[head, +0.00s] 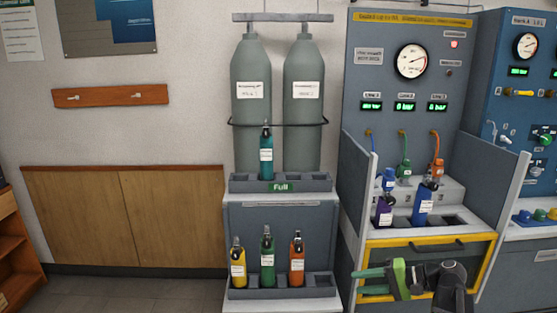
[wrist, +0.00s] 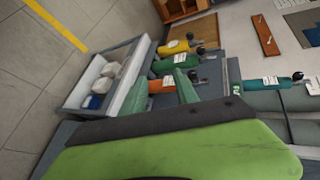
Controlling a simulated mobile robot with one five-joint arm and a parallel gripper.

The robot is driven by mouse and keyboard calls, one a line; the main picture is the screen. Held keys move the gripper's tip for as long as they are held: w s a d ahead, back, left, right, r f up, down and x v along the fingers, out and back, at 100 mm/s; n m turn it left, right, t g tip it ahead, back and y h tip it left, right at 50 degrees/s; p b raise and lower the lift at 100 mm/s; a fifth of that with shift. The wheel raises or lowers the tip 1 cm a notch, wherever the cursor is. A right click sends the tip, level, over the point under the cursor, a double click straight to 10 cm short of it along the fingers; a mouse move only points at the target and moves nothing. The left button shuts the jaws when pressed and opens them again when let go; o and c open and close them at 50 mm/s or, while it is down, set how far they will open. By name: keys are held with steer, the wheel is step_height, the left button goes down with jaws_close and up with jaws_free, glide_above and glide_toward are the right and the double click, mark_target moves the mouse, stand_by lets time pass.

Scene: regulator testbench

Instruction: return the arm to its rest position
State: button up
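My gripper (head: 356,282) is at the lower right of the head view, in front of the yellow-framed drawer of the test bench. Its two green fingers point left with a gap between them, and it is open and empty. In the wrist view the fingers (wrist: 160,82) are also apart, with an orange bottle (wrist: 162,87) showing behind the gap, not gripped. My dark wrist and green gripper body show beside the drawer in the head view. The rest of my arm is out of view.
The test bench (head: 390,180) holds a purple bottle (head: 383,211) and a blue bottle (head: 423,203). Left of it, a rack (head: 282,221) has a teal bottle (head: 266,155) above and yellow, green and orange bottles below. Floor at the left is clear.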

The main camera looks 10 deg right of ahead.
steer(key=s+a+f+n+g+h, duration=0.2)
steer(key=a+f, duration=0.2)
steer(key=a, duration=0.4)
steer(key=s+a+f+n+g+h, duration=0.1)
steer(key=a+f+n+g+h, duration=0.2)
steer(key=a, duration=0.4)
steer(key=s+a+f+n+g+h, duration=0.2)
steer(key=a+f, duration=0.3)
steer(key=a, duration=0.3)
steer(key=d+f+h, duration=0.2)
steer(key=d+h, duration=0.3)
steer(key=d, duration=0.3)
step_height(320, 180, up, 23)
steer(key=p, duration=2.3)
steer(key=shift+t, duration=0.3)
